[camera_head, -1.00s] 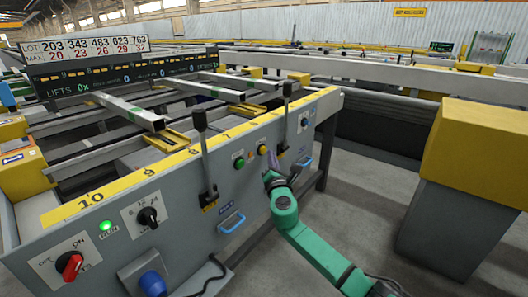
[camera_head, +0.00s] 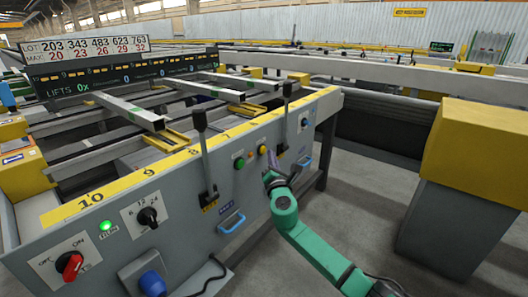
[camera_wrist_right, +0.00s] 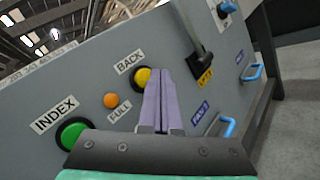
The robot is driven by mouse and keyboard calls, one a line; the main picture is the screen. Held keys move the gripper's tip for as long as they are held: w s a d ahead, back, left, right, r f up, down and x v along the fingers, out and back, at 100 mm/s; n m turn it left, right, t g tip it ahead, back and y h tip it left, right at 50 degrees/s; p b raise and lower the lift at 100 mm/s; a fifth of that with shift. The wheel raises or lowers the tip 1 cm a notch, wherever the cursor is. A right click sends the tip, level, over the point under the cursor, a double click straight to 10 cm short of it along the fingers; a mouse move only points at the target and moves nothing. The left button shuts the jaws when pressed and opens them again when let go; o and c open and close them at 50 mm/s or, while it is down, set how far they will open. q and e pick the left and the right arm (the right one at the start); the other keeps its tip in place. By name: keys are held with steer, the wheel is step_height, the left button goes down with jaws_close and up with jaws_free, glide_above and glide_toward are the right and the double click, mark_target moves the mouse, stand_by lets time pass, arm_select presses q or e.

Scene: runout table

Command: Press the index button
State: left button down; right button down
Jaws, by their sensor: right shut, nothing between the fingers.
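The green index button (camera_wrist_right: 72,132) is at the lower left of the right wrist view, under its INDEX label (camera_wrist_right: 55,114); its lower part is hidden by my gripper's body. It also shows on the grey panel in the head view (camera_head: 239,163). A yellow button (camera_wrist_right: 142,77) marked BACK sits to its right, with the head view showing it too (camera_head: 262,150). My right gripper (camera_wrist_right: 160,86) is shut and empty, its purple fingers in front of the panel just right of the yellow button; contact cannot be told. It also shows in the head view (camera_head: 274,163). My left gripper is not in view.
A small orange light (camera_wrist_right: 111,100) marked FULL lies between the buttons. Black levers (camera_head: 205,150) and blue handles (camera_head: 231,222) stick out from the panel. A yellow-topped grey block (camera_head: 477,150) stands at the right. Floor between it and the panel is clear.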

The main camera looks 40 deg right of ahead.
steer(key=shift+w+a, duration=0.15)
steer(key=shift+w, duration=0.25)
